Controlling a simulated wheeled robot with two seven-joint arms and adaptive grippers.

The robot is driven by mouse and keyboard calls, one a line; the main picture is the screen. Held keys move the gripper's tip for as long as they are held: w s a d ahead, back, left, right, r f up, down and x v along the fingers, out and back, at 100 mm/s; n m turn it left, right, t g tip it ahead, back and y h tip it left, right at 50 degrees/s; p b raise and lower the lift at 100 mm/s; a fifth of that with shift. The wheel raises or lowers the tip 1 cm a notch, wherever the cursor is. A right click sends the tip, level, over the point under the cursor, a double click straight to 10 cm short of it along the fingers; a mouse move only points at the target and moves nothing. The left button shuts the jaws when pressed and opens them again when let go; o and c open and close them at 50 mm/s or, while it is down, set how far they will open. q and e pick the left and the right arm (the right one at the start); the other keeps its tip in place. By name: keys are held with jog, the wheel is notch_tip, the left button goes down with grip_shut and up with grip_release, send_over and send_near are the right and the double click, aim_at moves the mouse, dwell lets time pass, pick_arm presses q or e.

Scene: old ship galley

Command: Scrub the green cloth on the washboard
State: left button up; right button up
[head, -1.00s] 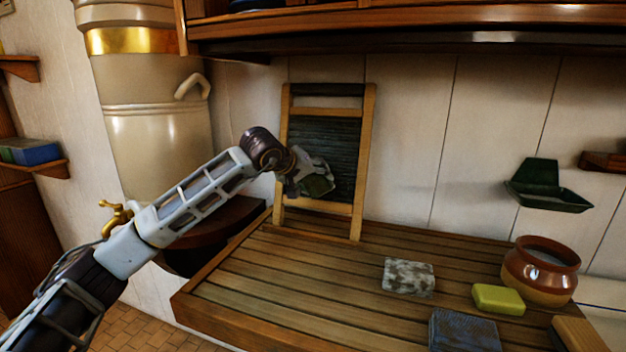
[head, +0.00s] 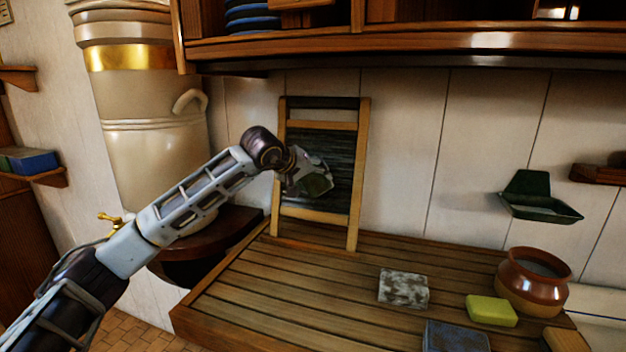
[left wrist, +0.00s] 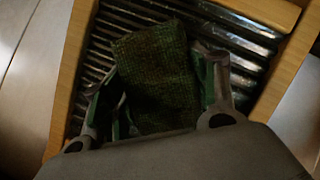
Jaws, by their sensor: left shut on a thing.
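The washboard (head: 335,146) has a wooden frame and a dark ribbed panel, and it leans upright against the wall at the back of the slatted counter. My left gripper (head: 312,183) is in front of the panel's lower half. It is shut on the green cloth (head: 318,184). In the left wrist view the dark green cloth (left wrist: 155,80) sits between the fingers of the gripper (left wrist: 160,90), over the ribs of the washboard (left wrist: 115,35). It looks close against the ribs, but I cannot tell how firmly it touches. My right gripper is not in view.
The slatted counter (head: 280,300) is clear at front left. A mottled block (head: 403,288), a yellow-green block (head: 491,310), a blue block (head: 456,337) and a brown pot (head: 533,281) stand on its right. A shelf (head: 420,46) overhangs above; a cream urn (head: 155,150) stands left.

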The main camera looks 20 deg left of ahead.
aim_at(321, 156)
pick_arm(q)
jog(key=shift+r, duration=0.15)
jog(key=shift+w+r+p, duration=0.25)
jog(key=shift+r+p, duration=0.45)
jog(key=shift+r, duration=0.15)
jog(key=shift+w+r+p, duration=0.25)
jog(key=shift+r+p, duration=0.45)
jog(key=shift+r, duration=0.15)
jog(key=shift+w+r+p, duration=0.3)
jog(key=shift+r+p, duration=0.45)
jog(key=shift+r, duration=0.15)
jog(key=shift+w+r+p, duration=0.25)
jog(key=shift+r+p, duration=0.5)
jog(key=shift+r, duration=0.15)
jog(key=shift+f, duration=0.1)
jog(key=shift+s+f+b, duration=0.25)
jog(key=shift+f+b, duration=0.55)
jog(key=shift+f, duration=0.1)
jog(key=shift+s+f+b, duration=0.25)
jog(key=shift+f+b, duration=0.55)
jog(key=shift+f, duration=0.15)
